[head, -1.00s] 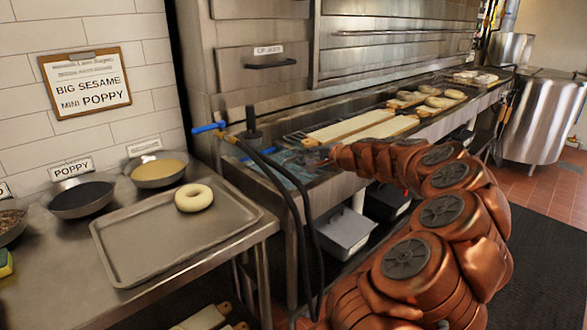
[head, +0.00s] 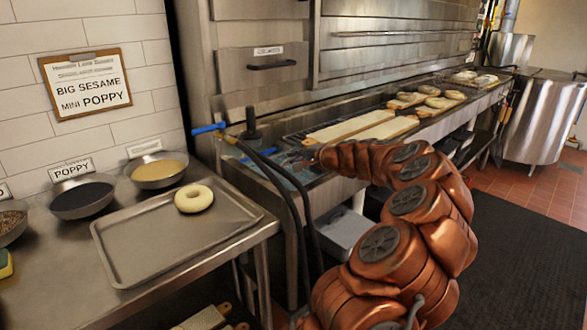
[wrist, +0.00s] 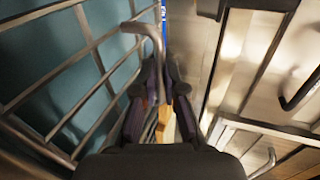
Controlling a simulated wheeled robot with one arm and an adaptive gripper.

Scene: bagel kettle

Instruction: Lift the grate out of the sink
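The sink (head: 262,172) is a basin with bluish water at the near end of the long steel counter in the head view. The grate (wrist: 92,45) is a frame of thin metal bars over teal water, filling the left of the wrist view. A bent metal handle (wrist: 150,32) rises beside its bars and runs down between my fingers. My gripper (wrist: 163,85) has its dark fingers close together, with the handle between their tips. In the head view my gripper (head: 310,158) is low at the sink's right edge, small and partly hidden by my arm.
A blue-handled hose (head: 208,128) hangs in front of the sink. Boards (head: 350,126) lie on the counter to its right, bagels further back. A tray (head: 150,245) with one bagel (head: 193,198) and seed bowls stand at left. The oven front (head: 265,65) rises behind.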

